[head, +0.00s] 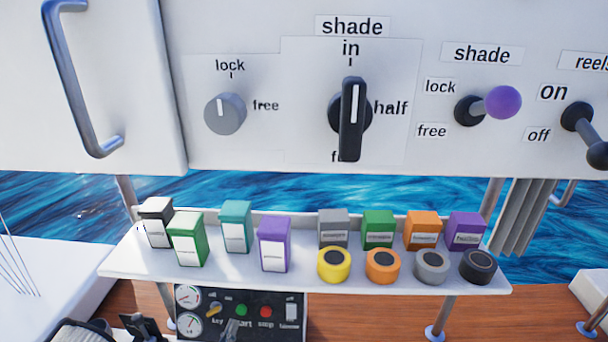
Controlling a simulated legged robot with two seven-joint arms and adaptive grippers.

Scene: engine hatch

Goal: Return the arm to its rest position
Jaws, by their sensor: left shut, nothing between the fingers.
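My left gripper (140,325) shows only in part at the bottom left edge of the head view. It is dark, shut and empty, low in front of the shelf's left end and apart from the controls. The rest of my left arm is mostly cut off by the frame's lower edge. My right gripper and arm are not in view.
A white panel above carries a grey lock knob (225,114), a black shade knob (351,118), a purple-tipped shade lever (502,103) and a reels lever (580,122). A shelf (130,262) holds several coloured boxes and round items. A gauge panel (262,300) is below.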

